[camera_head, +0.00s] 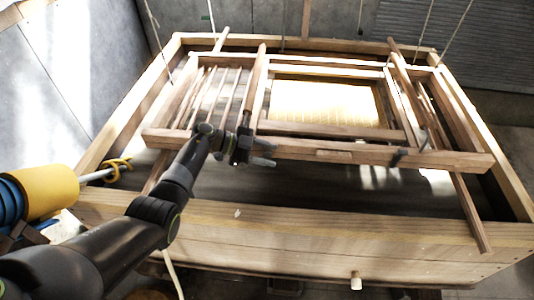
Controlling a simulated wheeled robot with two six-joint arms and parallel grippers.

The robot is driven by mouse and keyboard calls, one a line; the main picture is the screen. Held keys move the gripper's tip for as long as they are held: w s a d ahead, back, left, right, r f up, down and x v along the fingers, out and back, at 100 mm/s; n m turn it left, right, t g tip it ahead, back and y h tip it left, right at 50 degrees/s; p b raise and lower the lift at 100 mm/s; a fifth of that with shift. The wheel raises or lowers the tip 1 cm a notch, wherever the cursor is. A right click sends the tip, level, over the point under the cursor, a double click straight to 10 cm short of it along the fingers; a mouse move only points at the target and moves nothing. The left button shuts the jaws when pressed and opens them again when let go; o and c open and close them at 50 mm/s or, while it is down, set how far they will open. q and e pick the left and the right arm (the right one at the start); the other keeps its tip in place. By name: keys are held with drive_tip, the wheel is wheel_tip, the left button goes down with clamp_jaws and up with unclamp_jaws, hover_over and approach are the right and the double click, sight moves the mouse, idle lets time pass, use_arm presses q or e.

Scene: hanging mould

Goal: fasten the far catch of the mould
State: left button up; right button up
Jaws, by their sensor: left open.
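The mould (330,130) is a wooden frame with a pale, brightly lit screen (325,103) set in it, hanging on cords above a large wooden vat. A small dark catch-like fitting (410,152) sits on the right part of its front bar; I cannot tell whether it is fastened. My left gripper (269,153) is open at the left part of the front bar, its fingers pointing right. It overlaps the bar in the picture; I cannot tell if it touches. It hides the bar behind it. My right gripper is not in view.
The wooden vat (310,228) surrounds the mould, with dark liquid or floor inside. Thin hanging cords (456,32) rise at the corners. Loose wooden bars (455,190) cross beneath the frame.

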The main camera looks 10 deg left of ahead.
use_arm(q)
drive_tip(key=b+v, duration=0.3)
drive_tip(key=v, duration=1.4)
drive_tip(key=shift+a+b, duration=0.25)
drive_tip(key=shift+b, duration=0.05)
